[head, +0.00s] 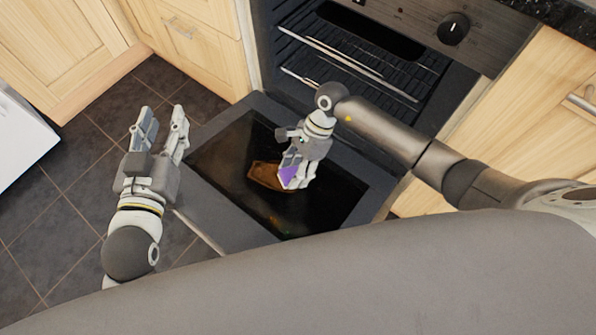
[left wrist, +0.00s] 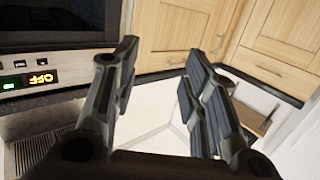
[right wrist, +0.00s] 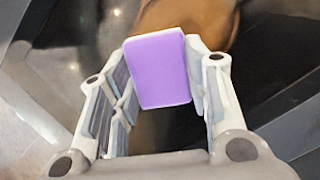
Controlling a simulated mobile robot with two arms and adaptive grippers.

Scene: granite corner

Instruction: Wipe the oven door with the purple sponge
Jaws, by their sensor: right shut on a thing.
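The oven door (head: 232,211) is folded down open, with a dark glass panel on its inner face. A brown patch (head: 262,180) lies on the glass; it also shows in the right wrist view (right wrist: 198,18), partly hidden by the sponge. My right gripper (head: 293,171) is shut on the purple sponge (head: 287,178) low over the door at this patch. The sponge (right wrist: 160,72) sits between the fingers in the right wrist view; I cannot tell whether it touches the glass. My left gripper (head: 161,112) is open and empty, left of the door.
The oven cavity (head: 350,60) with wire racks stands open behind the door, below a control panel with a black knob (head: 453,28). Wooden cabinets (head: 200,45) flank the oven. A white appliance or unit (head: 18,140) is at far left. Dark tiled floor is clear left of the door.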

